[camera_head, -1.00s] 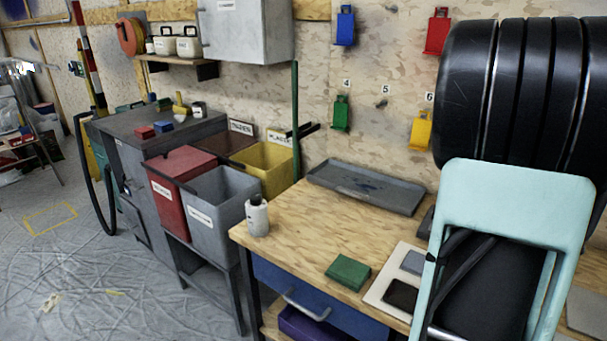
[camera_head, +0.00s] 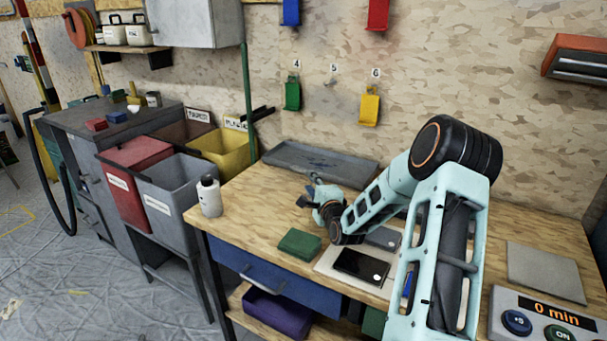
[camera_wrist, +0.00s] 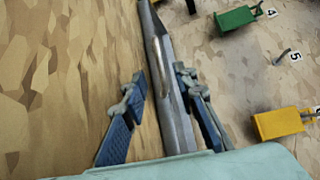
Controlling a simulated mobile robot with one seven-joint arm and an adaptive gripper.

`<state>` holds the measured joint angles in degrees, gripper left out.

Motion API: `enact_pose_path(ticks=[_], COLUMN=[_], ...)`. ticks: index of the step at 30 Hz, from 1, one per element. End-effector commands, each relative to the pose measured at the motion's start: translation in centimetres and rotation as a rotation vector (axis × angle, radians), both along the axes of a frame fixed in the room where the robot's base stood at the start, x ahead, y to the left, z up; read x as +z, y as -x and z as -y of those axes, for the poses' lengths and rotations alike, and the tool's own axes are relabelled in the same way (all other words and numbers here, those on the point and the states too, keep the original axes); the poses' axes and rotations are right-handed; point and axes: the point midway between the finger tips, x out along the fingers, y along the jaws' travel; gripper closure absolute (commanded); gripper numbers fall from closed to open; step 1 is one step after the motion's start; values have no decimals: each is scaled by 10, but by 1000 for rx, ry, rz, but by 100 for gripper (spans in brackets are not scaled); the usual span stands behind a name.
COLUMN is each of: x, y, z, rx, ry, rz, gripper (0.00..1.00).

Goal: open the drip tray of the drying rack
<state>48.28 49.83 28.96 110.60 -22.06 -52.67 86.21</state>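A grey shallow tray (camera_head: 300,162) lies at the back of the wooden bench against the wall. I cannot tell whether it is the drip tray, and no drying rack is clearly seen. In the wrist view a long grey body (camera_wrist: 172,95) with a pale strip, perhaps a handle, on its side runs between my fingers. It looks like this tray seen from low down. My gripper (camera_wrist: 162,110) is open, with one blue-padded finger on each side of it in the picture; contact cannot be told. In the head view my gripper (camera_head: 312,190) is in front of the tray.
A white bottle (camera_head: 209,197) stands at the bench's left corner. A green block (camera_head: 299,243) and a pale board with dark pads (camera_head: 361,265) lie below my forearm. A blue drawer (camera_head: 270,278) is under the benchtop. Green (camera_head: 292,94) and yellow (camera_head: 370,106) tags hang above.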

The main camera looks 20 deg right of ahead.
Motion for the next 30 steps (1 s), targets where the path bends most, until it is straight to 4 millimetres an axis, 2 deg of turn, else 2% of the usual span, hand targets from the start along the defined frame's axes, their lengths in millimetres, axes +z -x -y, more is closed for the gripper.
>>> enact_pose_path(ticks=[12,18,24,30], x=[-10,-13,-14,-14], y=[-65,-87,-97,-98], z=[7,10,11,11], rx=[-1,0,0,0], ry=[2,2,2,2], rz=[-1,-2,-2,-3], gripper=[73,73,73,73])
